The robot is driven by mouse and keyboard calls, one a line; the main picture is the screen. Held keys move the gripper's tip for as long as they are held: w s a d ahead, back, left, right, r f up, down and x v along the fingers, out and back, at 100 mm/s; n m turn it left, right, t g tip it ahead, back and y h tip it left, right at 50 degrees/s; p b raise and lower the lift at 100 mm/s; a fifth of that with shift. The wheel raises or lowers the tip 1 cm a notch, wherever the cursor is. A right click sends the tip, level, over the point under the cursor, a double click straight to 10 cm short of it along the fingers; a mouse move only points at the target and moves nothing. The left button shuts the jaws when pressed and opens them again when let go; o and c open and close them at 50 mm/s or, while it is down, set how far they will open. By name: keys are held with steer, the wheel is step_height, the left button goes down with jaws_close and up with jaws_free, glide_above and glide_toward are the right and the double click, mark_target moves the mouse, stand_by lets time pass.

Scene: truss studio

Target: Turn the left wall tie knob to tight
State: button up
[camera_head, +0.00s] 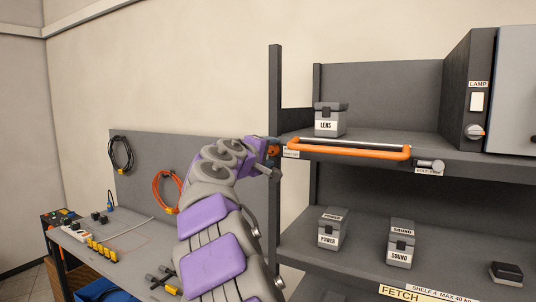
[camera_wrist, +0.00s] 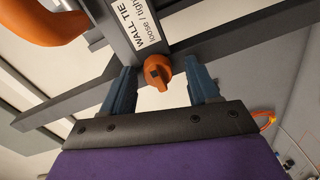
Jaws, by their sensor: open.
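The wall tie knob (camera_wrist: 158,71) is orange with a dark mark on its face. It sits on a grey metal frame below a white label (camera_wrist: 150,28) reading "WALL TIE loose / tight". In the wrist view my gripper (camera_wrist: 162,84) is open, with one blue finger on each side of the knob. A gap shows between the knob and each finger. In the head view my gripper (camera_head: 273,147) is at the left end of the upper shelf, with a bit of orange beside it. I cannot tell the knob's setting.
An orange bar (camera_head: 360,149) runs along the upper shelf's front edge, right of my gripper. A LENS box (camera_head: 328,125) stands behind it. POWER (camera_head: 333,231) and SOUND (camera_head: 400,243) boxes are on the lower shelf. A workbench (camera_head: 125,238) with cables is at left.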

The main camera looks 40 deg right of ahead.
steer(key=p+v, duration=0.1)
steer(key=v, duration=1.6)
steer(key=shift+a, duration=0.3)
